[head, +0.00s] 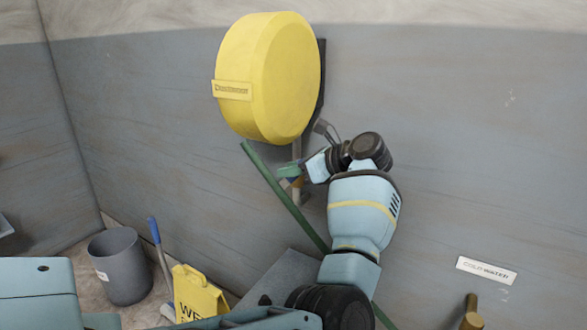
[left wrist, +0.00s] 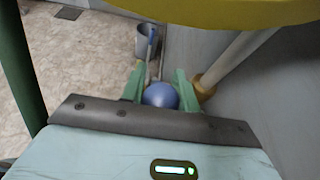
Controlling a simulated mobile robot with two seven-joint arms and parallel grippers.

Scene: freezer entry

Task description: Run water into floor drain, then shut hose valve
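My left gripper (head: 291,172) is under the yellow hose reel (head: 268,75) on the wall, beside a pale upright pipe (head: 297,150). In the left wrist view the green fingers of the left gripper (left wrist: 160,82) stand on both sides of a round blue knob (left wrist: 161,96), which fills the gap between them. The brass fitting of the pipe (left wrist: 205,84) is just right of the fingers. The green hose (head: 285,195) hangs from the reel and passes behind my left arm. A dark floor drain (left wrist: 67,13) lies on the floor. No water shows. My right gripper is out of view.
A grey bucket (head: 120,266), a blue-handled tool (head: 160,255) and a yellow wet-floor sign (head: 198,296) stand at lower left. A cold water label (head: 486,270) is on the wall at right, above a brown upright piece (head: 471,314). The wall between is bare.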

